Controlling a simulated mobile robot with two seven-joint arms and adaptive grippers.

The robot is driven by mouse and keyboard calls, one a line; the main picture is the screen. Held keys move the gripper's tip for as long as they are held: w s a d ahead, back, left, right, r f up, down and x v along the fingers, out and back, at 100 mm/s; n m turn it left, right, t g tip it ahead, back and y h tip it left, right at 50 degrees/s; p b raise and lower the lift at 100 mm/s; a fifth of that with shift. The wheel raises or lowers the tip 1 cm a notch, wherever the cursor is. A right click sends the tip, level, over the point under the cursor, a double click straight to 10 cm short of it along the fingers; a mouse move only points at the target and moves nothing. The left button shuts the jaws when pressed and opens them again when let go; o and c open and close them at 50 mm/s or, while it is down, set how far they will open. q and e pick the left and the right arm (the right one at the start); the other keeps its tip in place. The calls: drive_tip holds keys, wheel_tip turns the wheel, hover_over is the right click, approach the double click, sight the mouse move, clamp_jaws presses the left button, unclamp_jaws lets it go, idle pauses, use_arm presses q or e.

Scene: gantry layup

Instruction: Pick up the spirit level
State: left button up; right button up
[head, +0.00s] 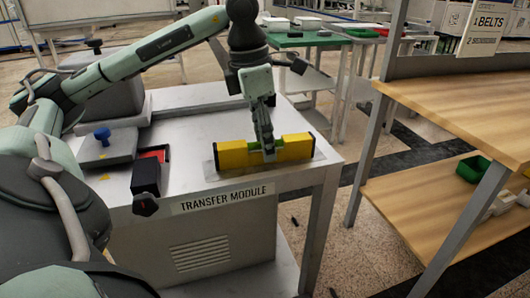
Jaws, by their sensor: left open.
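The spirit level (233,155) is a yellow bar with dark ends and a bit of green near its middle. It lies along the front part of the grey table marked TRANSFER MODULE, on a thin pale plate. My left gripper (268,153) points down over the middle of the level, open, with its fingers at the bar. The fingers hide part of the level's middle, and I cannot tell whether they touch it. My right gripper is not in view.
On the grey table (192,128), left of the level, are a black box (147,176), a red-lined tray (157,154) and a grey block with a blue knob (102,134). A wooden shelf unit (470,100) stands at right, across a floor gap. A green-topped table (308,40) is behind.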

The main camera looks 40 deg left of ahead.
use_arm(q)
drive_tip(key=shift+f, duration=0.35)
drive_tip(key=shift+c, duration=0.4)
clamp_jaws()
drive_tip(key=shift+w+r, duration=0.1)
drive_tip(key=shift+r, duration=0.05)
